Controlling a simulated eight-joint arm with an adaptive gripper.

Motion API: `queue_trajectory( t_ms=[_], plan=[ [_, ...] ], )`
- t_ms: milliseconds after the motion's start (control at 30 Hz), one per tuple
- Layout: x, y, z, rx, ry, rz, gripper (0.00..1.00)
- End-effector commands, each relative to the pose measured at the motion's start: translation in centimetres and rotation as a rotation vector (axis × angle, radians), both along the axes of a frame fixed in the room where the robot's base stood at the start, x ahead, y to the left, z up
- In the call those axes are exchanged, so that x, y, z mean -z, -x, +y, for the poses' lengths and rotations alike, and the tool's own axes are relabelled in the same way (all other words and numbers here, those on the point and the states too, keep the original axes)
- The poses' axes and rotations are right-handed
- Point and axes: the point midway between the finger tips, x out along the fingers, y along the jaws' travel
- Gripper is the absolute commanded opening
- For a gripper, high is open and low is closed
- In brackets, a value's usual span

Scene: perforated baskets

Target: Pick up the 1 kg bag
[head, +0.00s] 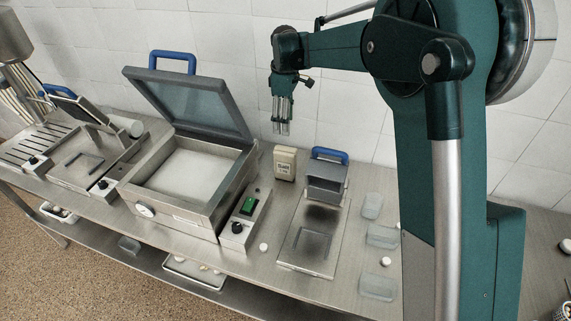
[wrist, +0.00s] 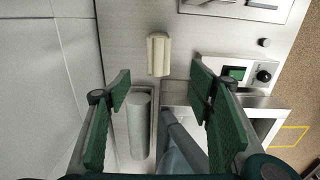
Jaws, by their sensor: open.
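The bag (head: 285,163), a small upright beige block with a dark printed label, stands on the steel counter near the wall in the head view. It is between the open-lidded machine and a small press. In the wrist view the bag (wrist: 158,54) shows from above, ahead of the fingertips and roughly centred between them. My gripper (head: 283,129) hangs above the bag with its fingers pointing down, apart from it. In the wrist view my gripper (wrist: 160,84) has its green finger pads spread wide, with nothing between them.
The machine (head: 190,180) with a raised lid (head: 190,98) stands left of the bag. A green-switch control box (head: 243,213) is in front. The press with a blue handle (head: 329,155) is close on the right. Clear trays (head: 381,236) lie further right. The tiled wall is behind.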

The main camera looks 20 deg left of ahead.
Motion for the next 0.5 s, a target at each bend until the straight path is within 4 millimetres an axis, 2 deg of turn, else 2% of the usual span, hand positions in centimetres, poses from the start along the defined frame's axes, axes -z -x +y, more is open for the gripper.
queue_trajectory(
  t_ms=[300, 400, 500],
  plan=[
    [9.2, 0.0, 0.0, 0.0, 0.0, 0.0, 0.52],
    [11.3, 0.0, 0.0, 0.0, 0.0, 0.0, 0.52],
    [12.3, 0.0, 0.0, 0.0, 0.0, 0.0, 0.52]
  ],
)
